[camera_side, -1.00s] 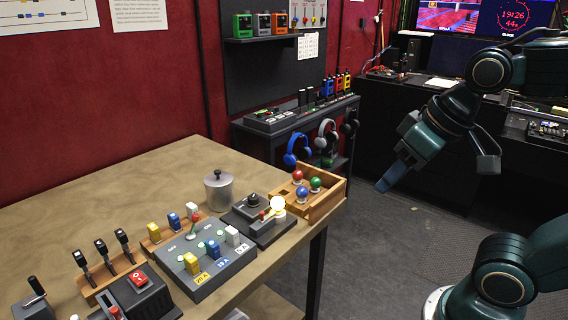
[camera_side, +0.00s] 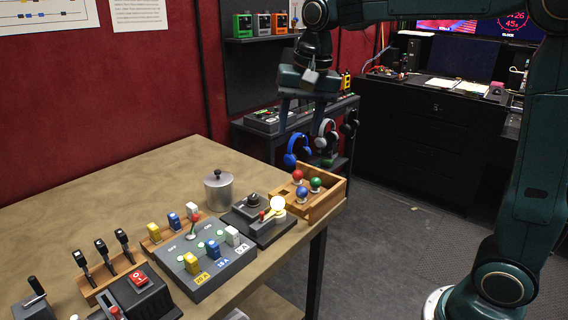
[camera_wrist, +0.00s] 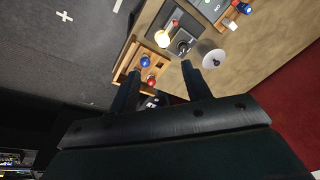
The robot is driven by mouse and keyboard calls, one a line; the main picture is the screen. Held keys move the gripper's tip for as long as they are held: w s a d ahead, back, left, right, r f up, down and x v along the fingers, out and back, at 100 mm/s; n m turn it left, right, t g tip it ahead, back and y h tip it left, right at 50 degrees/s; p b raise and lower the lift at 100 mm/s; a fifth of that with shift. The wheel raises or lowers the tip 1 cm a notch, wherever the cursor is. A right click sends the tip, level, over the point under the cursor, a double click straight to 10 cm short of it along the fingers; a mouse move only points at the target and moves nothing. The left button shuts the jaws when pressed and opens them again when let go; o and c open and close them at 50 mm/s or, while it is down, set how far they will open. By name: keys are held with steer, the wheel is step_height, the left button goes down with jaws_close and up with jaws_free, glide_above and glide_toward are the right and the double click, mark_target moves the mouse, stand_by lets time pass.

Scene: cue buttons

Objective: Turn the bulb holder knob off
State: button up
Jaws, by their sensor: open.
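The bulb holder (camera_side: 262,224) is a dark box near the table's right edge, with a black knob (camera_side: 253,199) on top. Its bulb (camera_side: 278,204) glows pale yellow, and a small red-tipped lever (camera_side: 262,214) stands beside the bulb. In the wrist view the knob (camera_wrist: 183,46) and the lit bulb (camera_wrist: 163,39) show beyond the fingers. My gripper (camera_side: 304,122) is in the air above and behind the wooden bulb box, its fingers pointing down. In the wrist view my gripper (camera_wrist: 160,85) has its fingers apart with nothing between them.
The wooden box (camera_side: 322,203) holds red, green and blue bulbs right of the holder. A grey lidded pot (camera_side: 219,191) stands behind left. The table's back left is clear.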

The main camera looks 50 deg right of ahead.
steer(key=w+f+m+g, duration=0.1)
steer(key=w+f+m, duration=0.25)
steer(key=w, duration=0.55)
steer(key=m+g, duration=0.1)
steer(key=m, duration=0.2)
glide_above(253, 197)
step_height(253, 197, down, 7)
steer(key=shift+r, duration=0.1)
steer(key=shift+f, duration=6.85)
steer(key=c, duration=1)
